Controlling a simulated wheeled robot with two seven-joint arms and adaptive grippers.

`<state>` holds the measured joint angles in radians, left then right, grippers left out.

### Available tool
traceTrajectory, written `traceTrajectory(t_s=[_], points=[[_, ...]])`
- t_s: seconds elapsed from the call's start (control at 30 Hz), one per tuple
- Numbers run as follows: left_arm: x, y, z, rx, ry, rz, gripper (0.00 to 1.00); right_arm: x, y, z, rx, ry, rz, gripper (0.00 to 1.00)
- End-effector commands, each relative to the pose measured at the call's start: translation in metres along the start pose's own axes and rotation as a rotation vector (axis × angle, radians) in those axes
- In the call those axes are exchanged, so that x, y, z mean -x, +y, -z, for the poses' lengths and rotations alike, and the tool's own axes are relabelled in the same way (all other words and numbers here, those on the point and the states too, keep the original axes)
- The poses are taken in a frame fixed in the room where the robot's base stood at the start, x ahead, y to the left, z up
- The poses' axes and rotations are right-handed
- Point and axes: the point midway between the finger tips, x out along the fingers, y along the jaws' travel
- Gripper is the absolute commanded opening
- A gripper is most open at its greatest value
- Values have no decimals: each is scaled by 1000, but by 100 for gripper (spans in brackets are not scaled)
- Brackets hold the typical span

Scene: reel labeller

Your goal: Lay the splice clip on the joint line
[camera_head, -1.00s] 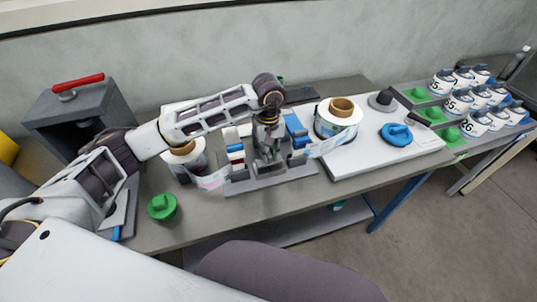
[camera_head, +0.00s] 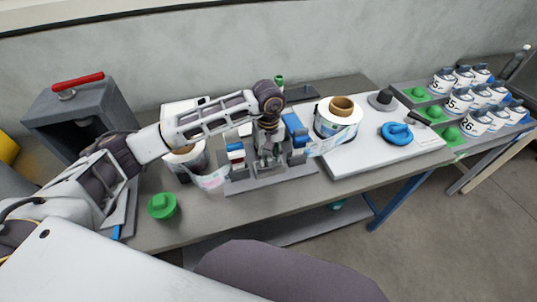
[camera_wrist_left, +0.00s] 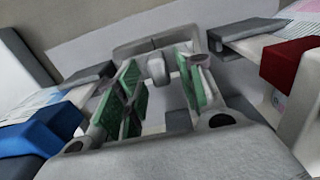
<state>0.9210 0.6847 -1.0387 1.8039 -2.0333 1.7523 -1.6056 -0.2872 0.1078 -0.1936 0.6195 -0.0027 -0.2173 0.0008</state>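My left gripper (camera_head: 268,152) points down over the grey splicing fixture (camera_head: 268,181). In the left wrist view its two green-padded fingers (camera_wrist_left: 163,92) stand apart, and I see nothing clearly held between them. A label web (camera_head: 210,180) runs to the fixture from the left roll (camera_head: 187,160), and another web (camera_head: 325,145) comes from the right roll (camera_head: 337,120). A blue block (camera_wrist_left: 35,135) and a dark red block (camera_wrist_left: 295,62) lie over the webs in the left wrist view. I cannot make out the splice clip or the joint line. My right gripper is out of view.
A green knob (camera_head: 162,206) stands near the front left of the bench. A grey box with a red handle (camera_head: 78,82) is at the back left. A white board (camera_head: 375,155) carries a blue tape-like tool (camera_head: 397,133). Several labelled reels (camera_head: 458,100) stand at far right.

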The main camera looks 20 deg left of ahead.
Motion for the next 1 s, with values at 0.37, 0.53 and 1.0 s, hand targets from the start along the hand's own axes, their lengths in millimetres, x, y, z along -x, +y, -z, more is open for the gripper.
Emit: traceTrajectory(t_s=[0.37, 0.53, 1.0], points=[[1, 0, 0, 0, 0, 0, 39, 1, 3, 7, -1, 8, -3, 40], [5, 0, 0, 0, 1, -1, 39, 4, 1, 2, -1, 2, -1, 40], [65, 0, 1, 0, 3, -2, 39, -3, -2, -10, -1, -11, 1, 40]])
